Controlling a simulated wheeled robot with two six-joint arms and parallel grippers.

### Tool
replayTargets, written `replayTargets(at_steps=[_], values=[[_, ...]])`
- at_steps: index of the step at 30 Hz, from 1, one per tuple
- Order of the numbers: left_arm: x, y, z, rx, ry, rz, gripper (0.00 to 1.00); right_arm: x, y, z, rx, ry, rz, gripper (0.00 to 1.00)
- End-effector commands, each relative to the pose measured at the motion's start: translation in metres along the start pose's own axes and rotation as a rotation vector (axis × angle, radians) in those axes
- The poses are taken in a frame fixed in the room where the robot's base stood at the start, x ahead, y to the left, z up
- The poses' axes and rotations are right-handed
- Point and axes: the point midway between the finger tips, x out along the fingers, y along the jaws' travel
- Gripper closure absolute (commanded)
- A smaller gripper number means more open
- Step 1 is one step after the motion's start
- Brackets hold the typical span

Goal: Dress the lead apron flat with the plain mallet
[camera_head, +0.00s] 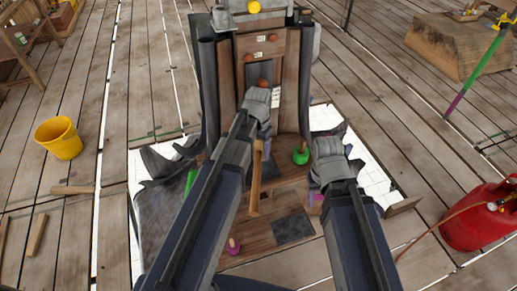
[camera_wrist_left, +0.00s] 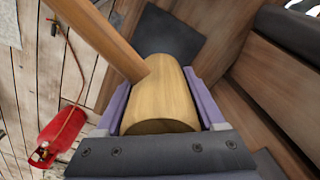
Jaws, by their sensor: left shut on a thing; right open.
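My left gripper (camera_head: 266,147) is shut on the plain mallet (camera_head: 256,185) in front of the wooden spire. In the left wrist view its purple jaws (camera_wrist_left: 163,105) flank the round wooden mallet head (camera_wrist_left: 160,98), and the handle slants to the upper left. My right gripper (camera_head: 316,202) is open, lower right of the spire, and partly hidden by its arm. Dark grey lead-like sheet (camera_head: 158,210) lies crumpled and turned up around the spire's left foot. A flat dark square patch (camera_head: 292,228) lies on the boards in front and shows in the left wrist view (camera_wrist_left: 165,38).
A yellow bucket (camera_head: 58,138) stands left on the plank deck. A red fuel can or cylinder (camera_head: 478,218) with a hose is at right. Green-based (camera_head: 300,156) and pink-based (camera_head: 233,245) handled items stand near the spire. Loose wood lies at left.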

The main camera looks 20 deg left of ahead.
Motion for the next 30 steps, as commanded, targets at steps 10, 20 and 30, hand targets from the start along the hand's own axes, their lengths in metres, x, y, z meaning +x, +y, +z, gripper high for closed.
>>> replayTargets(at_steps=[10,20,30], values=[[0.047,0.000,0.000,0.000,0.000,0.000,0.96,0.047,-0.004,-0.003,0.000,0.000,0.000,0.50],[0.076,0.000,0.000,0.000,0.000,0.000,0.96,0.076,-0.007,-0.004,0.000,0.000,0.000,0.50],[0.036,0.000,0.000,0.000,0.000,0.000,0.96,0.036,-0.003,-0.002,0.000,0.000,0.000,0.50]])
